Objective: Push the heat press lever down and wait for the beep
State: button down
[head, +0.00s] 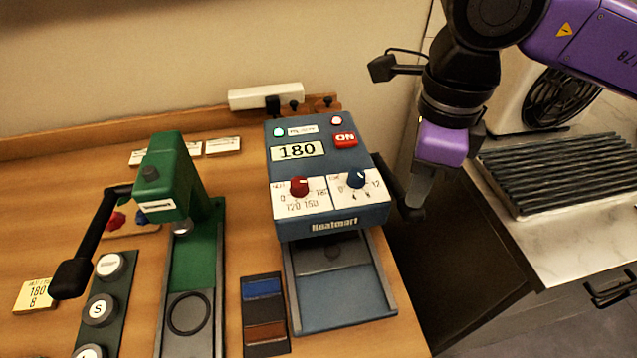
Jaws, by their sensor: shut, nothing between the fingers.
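The blue heat press (325,165) stands on the wooden table, with a display reading 180 and a red ON switch. My gripper (414,208) points down at the press's right side, shut and empty. Its tips are close to the lever's end; I cannot tell whether they touch. A flat blue tray (345,298) lies under the press's front.
A green press (170,180) with a black lever (86,250) stands to the left. Several round dies sit on a strip (112,300). A swatch board (264,334) lies in front. A ribbed rack (562,172) and fan (562,97) are at right.

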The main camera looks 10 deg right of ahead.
aim_at(410, 212)
jog(key=shift+s+f+b, duration=0.15)
jog(key=shift+f+b, duration=2.5)
jog(key=shift+b, duration=0.1)
jog(key=shift+f+b, duration=0.35)
jog(key=shift+r, duration=0.15)
notch_tip(410, 212, up, 15)
jog(key=p, duration=0.7)
dwell(0.6)
